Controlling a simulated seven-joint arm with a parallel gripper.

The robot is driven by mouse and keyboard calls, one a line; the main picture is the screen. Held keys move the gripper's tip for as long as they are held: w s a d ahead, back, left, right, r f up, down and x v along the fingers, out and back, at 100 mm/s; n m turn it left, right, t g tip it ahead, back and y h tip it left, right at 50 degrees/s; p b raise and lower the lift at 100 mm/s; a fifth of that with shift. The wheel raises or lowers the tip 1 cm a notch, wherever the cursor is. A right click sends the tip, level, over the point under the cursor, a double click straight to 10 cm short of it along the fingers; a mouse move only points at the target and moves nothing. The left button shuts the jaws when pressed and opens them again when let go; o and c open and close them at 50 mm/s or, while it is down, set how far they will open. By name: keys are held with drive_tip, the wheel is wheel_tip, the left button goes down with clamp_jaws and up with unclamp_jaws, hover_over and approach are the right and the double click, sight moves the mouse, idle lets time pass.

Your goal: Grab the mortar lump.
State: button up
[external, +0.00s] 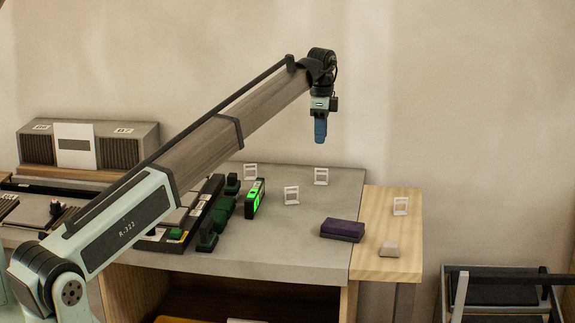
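A small pale grey-beige lump (389,249), which looks like the mortar lump, sits on the light wooden side surface (404,268) near its front. My gripper (320,139) has blue fingers pointing down. It hangs high above the back of the grey worktop, up and to the left of the lump and well apart from it. The fingers look close together from this side, and I cannot tell whether there is a gap between them. No object shows below the fingertips.
A dark purple block (342,230) lies left of the lump on the grey worktop (275,245). A device with green displays (255,198) stands mid-worktop. Dark racks fill the left.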

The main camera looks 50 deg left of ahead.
drive_tip(key=o, duration=0.7)
drive_tip(key=shift+c, duration=0.2)
drive_tip(key=w+d+m, duration=0.2)
drive_tip(key=w+d, duration=0.1)
drive_tip(key=d, duration=1.1)
drive_tip(key=s+d+r+m, duration=0.1)
drive_tip(key=s+d+r, duration=0.1)
drive_tip(key=d, duration=1.2)
drive_tip(key=n, duration=0.3)
hover_over(401, 252)
drive_tip(key=f, duration=0.1)
drive_tip(key=shift+f, duration=6.6)
